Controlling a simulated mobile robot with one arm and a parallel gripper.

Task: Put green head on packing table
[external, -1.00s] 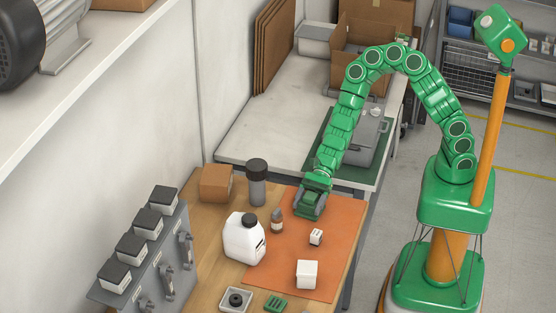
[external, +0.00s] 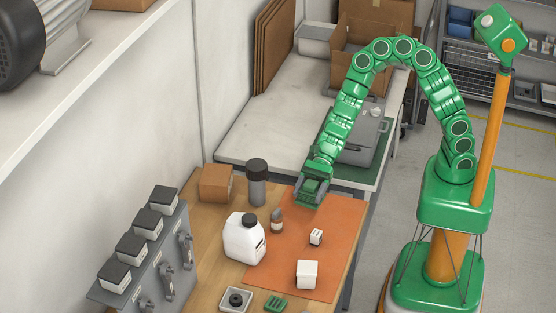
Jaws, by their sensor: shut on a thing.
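My gripper (external: 312,194) is just above the far part of the orange mat (external: 335,240) on the wooden workbench. The piece is small here, partly hidden by the gripper and similar in colour to the arm. The packing table (external: 262,137) is the pale-topped table behind the bench, with an open cardboard box at its back.
A grey case (external: 361,143) sits on a green mat on the packing table's right. A white jug (external: 243,240), dark-capped cylinder (external: 257,182), small bottle (external: 277,221) and white blocks (external: 307,273) stand on the bench. The pale tabletop's left-middle is clear.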

